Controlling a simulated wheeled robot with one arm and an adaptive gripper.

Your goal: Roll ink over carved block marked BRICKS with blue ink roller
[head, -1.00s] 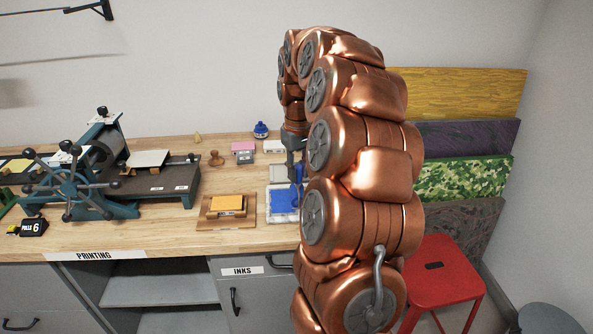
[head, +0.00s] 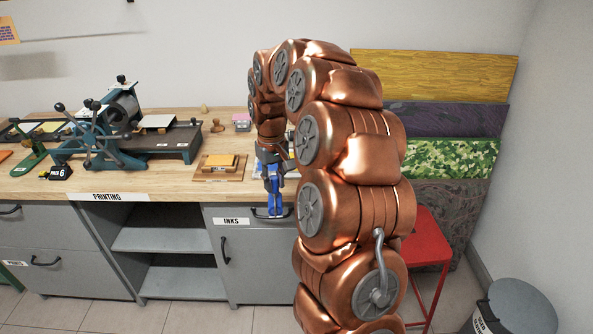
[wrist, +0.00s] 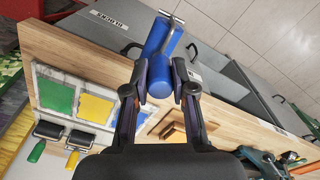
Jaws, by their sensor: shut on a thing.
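The blue ink roller (wrist: 160,72) is between my gripper's fingertips (wrist: 160,84) in the wrist view, with its metal frame at the far end. In the head view my gripper (head: 271,168) points down with the blue roller (head: 275,195) hanging in front of the bench's front edge. A yellow-orange topped block (head: 219,159) rests on a wooden board (head: 205,175) on the bench, left of my gripper. I cannot read a BRICKS mark on it. Part of a wooden block shows in the wrist view (wrist: 172,132). The gripper is apart from the block.
The wrist view shows a tray with green (wrist: 55,95) and yellow ink (wrist: 94,107), and two other rollers (wrist: 80,139) beside it. A teal press (head: 105,140) stands left on the bench. A red stool (head: 425,240) and a grey bin (head: 512,306) stand right.

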